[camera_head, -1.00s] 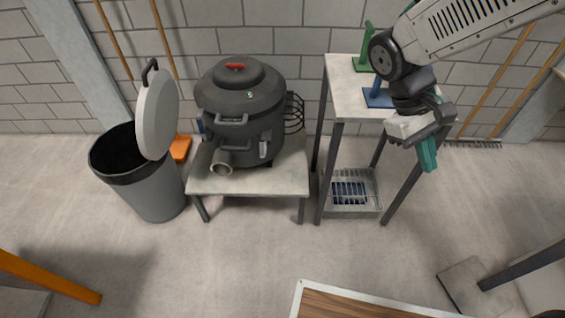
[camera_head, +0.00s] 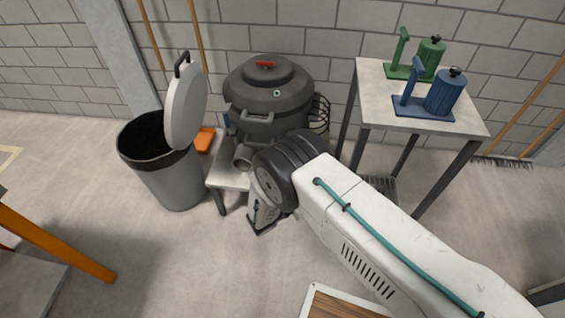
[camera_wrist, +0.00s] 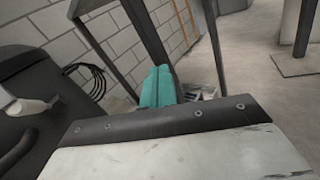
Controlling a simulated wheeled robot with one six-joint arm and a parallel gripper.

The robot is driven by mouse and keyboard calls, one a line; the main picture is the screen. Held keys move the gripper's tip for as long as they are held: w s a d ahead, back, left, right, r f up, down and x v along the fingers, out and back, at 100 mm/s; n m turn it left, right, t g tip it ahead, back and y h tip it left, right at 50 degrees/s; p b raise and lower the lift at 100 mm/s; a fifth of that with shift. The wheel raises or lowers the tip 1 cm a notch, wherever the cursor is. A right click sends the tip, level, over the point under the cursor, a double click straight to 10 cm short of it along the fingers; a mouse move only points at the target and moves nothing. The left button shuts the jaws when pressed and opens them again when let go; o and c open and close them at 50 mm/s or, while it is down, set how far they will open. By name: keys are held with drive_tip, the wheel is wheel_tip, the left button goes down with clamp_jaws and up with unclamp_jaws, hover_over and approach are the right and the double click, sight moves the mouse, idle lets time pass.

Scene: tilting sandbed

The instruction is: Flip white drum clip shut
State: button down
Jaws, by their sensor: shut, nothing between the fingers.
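The dark grey drum (camera_head: 270,100) stands on a low table, with a red-handled lid on top. In the head view my arm covers its lower right front, and the white clip is hidden there. In the wrist view the dark drum (camera_wrist: 30,85) fills the left edge. A white clip (camera_wrist: 27,108) sticks out from its side. My gripper (camera_wrist: 160,85) shows teal fingers shut together with nothing between them. It is to the right of the clip in the wrist view and apart from it. In the head view the fingers cannot be made out.
A grey bin (camera_head: 165,175) with its lid raised stands left of the low table (camera_head: 225,180). A tall table (camera_head: 375,80) on the right holds green and blue stands. A coiled black wire (camera_wrist: 90,78) hangs behind the drum. Open floor lies in front.

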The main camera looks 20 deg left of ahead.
drive_tip(key=s+a+f+n+t+y, duration=0.3)
drive_tip(key=a+f+n+t+y, duration=0.3)
drive_tip(key=a+f+y, duration=0.25)
drive_tip(key=a+r+n+t+y, duration=0.2)
drive_tip(key=a+y, duration=0.1)
drive_tip(key=a, duration=0.2)
drive_tip(key=shift+s+a+y, duration=0.35)
drive_tip(key=shift+a, duration=0.05)
drive_tip(key=shift+w, duration=0.1)
drive_tip(key=s+r+x, duration=0.1)
drive_tip(key=r+x, duration=0.1)
drive_tip(key=x, duration=1)
drive_tip(key=shift+w+d+r, duration=0.2)
drive_tip(key=shift+d+r, duration=0.1)
drive_tip(key=shift+r, duration=0.25)
drive_tip(key=shift+a+r, duration=0.1)
